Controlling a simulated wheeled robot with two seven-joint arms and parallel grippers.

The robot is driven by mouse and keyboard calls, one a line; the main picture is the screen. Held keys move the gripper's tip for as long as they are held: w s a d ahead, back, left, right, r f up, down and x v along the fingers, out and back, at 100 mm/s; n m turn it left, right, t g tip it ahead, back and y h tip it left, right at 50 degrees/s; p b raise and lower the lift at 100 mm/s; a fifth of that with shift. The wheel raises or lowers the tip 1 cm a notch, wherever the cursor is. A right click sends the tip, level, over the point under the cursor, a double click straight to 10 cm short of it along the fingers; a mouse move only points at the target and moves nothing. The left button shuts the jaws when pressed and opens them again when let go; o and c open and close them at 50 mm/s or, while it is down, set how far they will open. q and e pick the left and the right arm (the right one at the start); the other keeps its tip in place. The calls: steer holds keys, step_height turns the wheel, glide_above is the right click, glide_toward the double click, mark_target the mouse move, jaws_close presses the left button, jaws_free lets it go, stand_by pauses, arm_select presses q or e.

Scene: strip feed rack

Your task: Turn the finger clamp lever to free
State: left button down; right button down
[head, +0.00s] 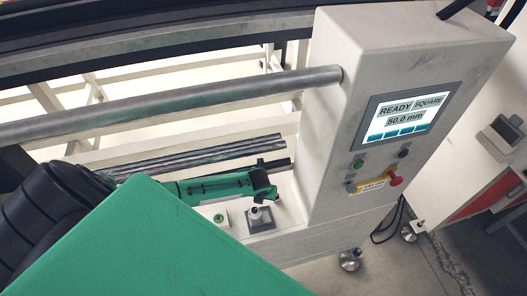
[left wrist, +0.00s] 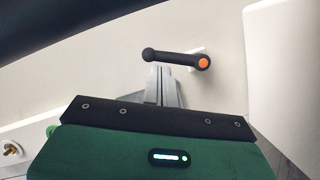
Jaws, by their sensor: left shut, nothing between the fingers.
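The finger clamp lever (left wrist: 178,57) is a black bar with an orange end cap, seen in the left wrist view against a pale panel. It lies nearly level, with the orange end on the right. My left gripper (left wrist: 163,75) is shut and empty. Its grey fingers end at the lever's middle in that view; I cannot tell if they touch it. In the head view my left gripper (head: 265,194) is the green and black end by the rack's pale lower ledge. I cannot make out the lever there. My right gripper is not in view.
A pale cabinet carries a screen (head: 408,115) reading READY, SQUARE, 50.0 mm, with a red knob (head: 396,181) below. A round rail (head: 180,104) and several grey strips (head: 200,153) run along the rack behind.

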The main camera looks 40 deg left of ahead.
arm_select(q)
steer(key=shift+w+a+m, duration=0.15)
steer(key=shift+a+m, duration=0.1)
steer(key=shift+m, duration=0.05)
steer(key=shift+w+a, duration=0.35)
steer(key=shift+w, duration=0.2)
stand_by(0.3)
